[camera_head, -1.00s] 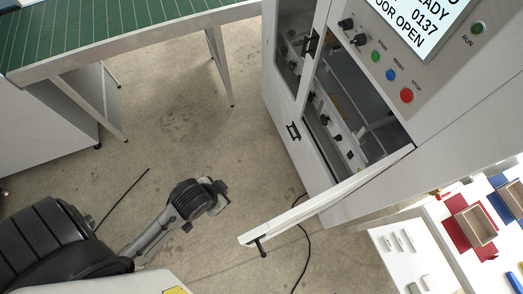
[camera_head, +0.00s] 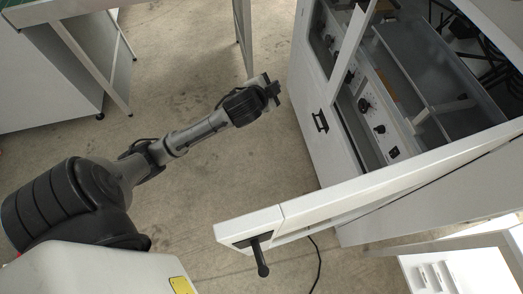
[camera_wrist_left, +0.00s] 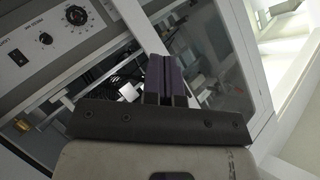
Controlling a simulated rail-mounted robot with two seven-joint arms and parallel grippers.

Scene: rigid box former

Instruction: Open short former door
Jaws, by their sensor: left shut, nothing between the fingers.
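The box former (camera_head: 308,105) is a white cabinet on the right with knobs, a control panel and dark bays inside. One long white door (camera_head: 350,195) stands swung out toward me, with a black handle (camera_head: 260,252) near its free end. The former's left face has a windowed panel (camera_head: 322,28) that looks closed, with a black handle (camera_head: 320,121) on the white part below. My left gripper (camera_head: 274,88) is shut and empty, just left of that face and apart from it. In the left wrist view its fingers (camera_wrist_left: 166,80) are together, facing glass and a knob panel (camera_wrist_left: 48,40).
A table leg (camera_head: 243,38) stands behind my left arm, and a table frame (camera_head: 75,55) at upper left. A white drawer unit (camera_head: 455,272) is at bottom right. Bare floor (camera_head: 210,165) lies between my arm and the open door. A cable lies below the door.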

